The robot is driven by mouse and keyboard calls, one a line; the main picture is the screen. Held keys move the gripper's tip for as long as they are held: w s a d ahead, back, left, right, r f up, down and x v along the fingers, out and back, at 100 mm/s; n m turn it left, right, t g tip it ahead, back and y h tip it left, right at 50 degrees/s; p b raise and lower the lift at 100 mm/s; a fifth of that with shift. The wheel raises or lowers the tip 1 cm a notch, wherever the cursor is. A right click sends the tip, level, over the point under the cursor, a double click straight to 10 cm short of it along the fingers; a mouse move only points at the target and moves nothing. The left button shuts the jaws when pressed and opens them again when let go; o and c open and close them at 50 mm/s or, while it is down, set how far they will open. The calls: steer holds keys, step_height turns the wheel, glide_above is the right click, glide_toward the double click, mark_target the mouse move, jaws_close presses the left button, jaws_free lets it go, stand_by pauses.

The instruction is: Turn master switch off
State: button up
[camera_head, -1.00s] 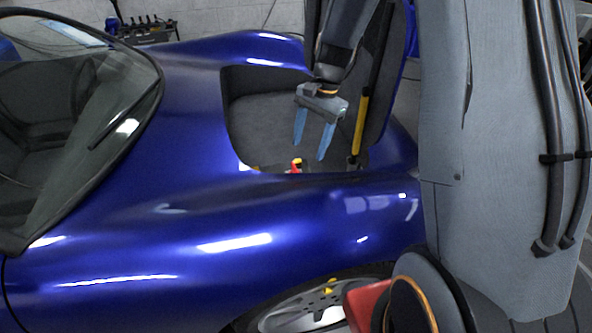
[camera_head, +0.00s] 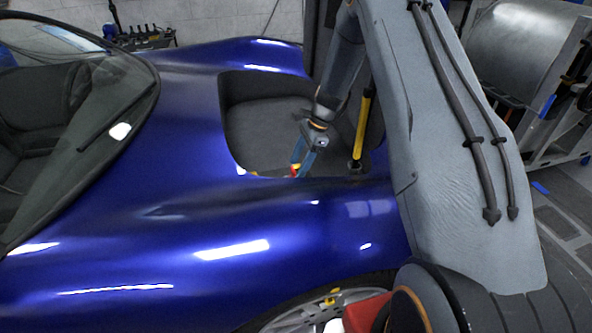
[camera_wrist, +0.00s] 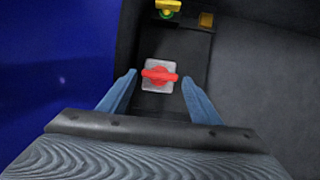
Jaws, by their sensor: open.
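The master switch (camera_wrist: 160,76) is a red rotary knob on a pale square plate, set on the dark floor of the car's open bay. In the wrist view its handle lies crosswise, roughly left to right. In the head view only a bit of red (camera_head: 293,171) shows at the bay's near rim, beside my fingers. My gripper (camera_wrist: 158,85) is open and empty, its two blue fingers on either side of the knob in the wrist view, with gaps on both sides. I cannot tell how far above the knob the fingertips are. It also shows in the head view (camera_head: 300,165).
The blue car body (camera_head: 180,230) surrounds the bay, and its near rim is close to my gripper. A yellow-and-black strut (camera_head: 362,125) stands at the bay's right. A yellow fitting (camera_wrist: 168,6) and an orange square (camera_wrist: 206,20) lie beyond the switch.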

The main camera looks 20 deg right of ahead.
mark_target(294, 175)
steer(key=shift+x, duration=1.35)
steer(key=c, duration=0.8)
steer(key=shift+o, duration=0.2)
